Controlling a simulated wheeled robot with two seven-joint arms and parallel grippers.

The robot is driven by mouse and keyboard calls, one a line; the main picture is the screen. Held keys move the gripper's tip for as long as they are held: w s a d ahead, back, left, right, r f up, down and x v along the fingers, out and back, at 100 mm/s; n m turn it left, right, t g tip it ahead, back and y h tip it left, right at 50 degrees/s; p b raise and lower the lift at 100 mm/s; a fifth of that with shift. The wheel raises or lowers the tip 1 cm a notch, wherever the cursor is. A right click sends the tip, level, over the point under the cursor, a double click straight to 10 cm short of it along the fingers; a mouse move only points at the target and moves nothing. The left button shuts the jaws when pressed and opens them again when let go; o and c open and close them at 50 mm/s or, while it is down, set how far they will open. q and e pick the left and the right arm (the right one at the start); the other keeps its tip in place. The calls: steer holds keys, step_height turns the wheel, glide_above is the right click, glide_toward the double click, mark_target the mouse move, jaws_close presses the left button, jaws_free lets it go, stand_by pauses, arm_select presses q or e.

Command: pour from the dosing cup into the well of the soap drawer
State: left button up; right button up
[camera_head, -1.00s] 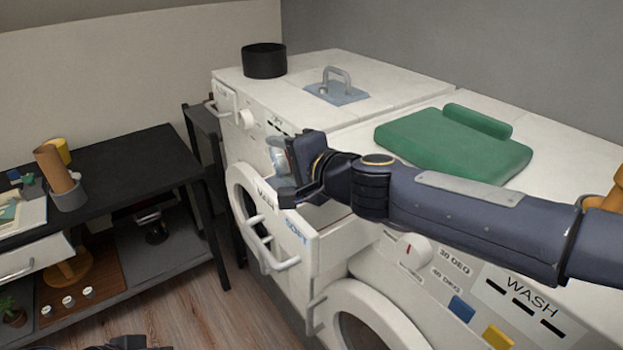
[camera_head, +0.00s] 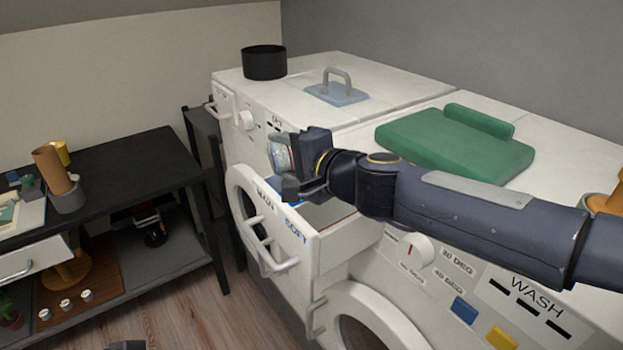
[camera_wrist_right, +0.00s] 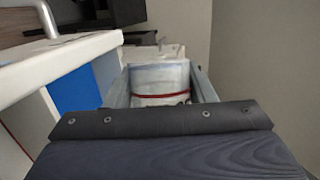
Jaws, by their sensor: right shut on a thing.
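My right gripper (camera_head: 292,165) is shut on the dosing cup (camera_head: 281,155), a small clear cup with a red line around it. The cup also shows in the right wrist view (camera_wrist_right: 160,78), between the fingers; its contents cannot be made out. The soap drawer (camera_head: 330,238) is pulled out of the washer, with a white front marked MAIN and SOFT. The gripper and cup are above the drawer, near its far side. A blue patch shows inside the drawer; my gripper and forearm hide most of the wells.
The white washer carries a green folded item (camera_head: 455,143) on top. The dryer beyond holds a black round container (camera_head: 264,62) and a grey handled plate (camera_head: 337,94). A black desk (camera_head: 125,165) stands at the left, with floor between.

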steer(key=shift+d+r+m+b, duration=0.15)
steer(key=shift+m+b, duration=0.15)
steer(key=shift+b, duration=0.2)
stand_by(0.3)
